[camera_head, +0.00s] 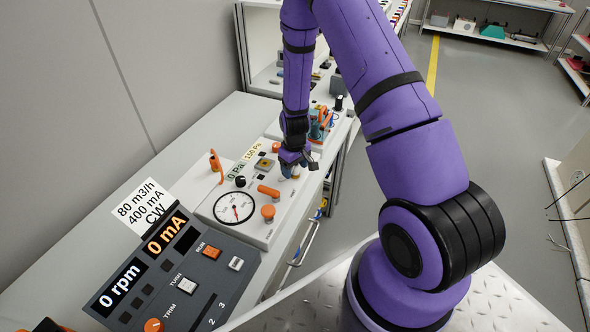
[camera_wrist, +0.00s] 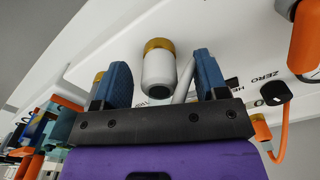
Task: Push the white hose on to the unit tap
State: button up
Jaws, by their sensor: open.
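My gripper (camera_head: 291,168) is over the far part of the white panel unit (camera_head: 203,205), among its fittings. In the wrist view its two blue fingers (camera_wrist: 163,70) are apart. A white cylindrical fitting with a brass-coloured collar (camera_wrist: 158,68) shows in the gap between them, touching neither finger in the picture. Whether it is the hose end or the tap, I cannot tell. A thin pale tube (camera_wrist: 184,80) runs beside it, near the right finger. Another brass-coloured part (camera_wrist: 98,77) is partly hidden behind the left finger. In the head view my gripper hides the fitting.
The panel carries a round gauge (camera_head: 234,207), an orange handle (camera_head: 268,191) and an orange knob (camera_head: 268,211). An orange hose (camera_wrist: 284,140) hangs at the right of the wrist view. A dark control box (camera_head: 185,265) stands nearer. More bench equipment lies beyond my gripper.

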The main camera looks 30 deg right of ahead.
jog(key=c, duration=0.8)
jog(key=shift+r, duration=0.15)
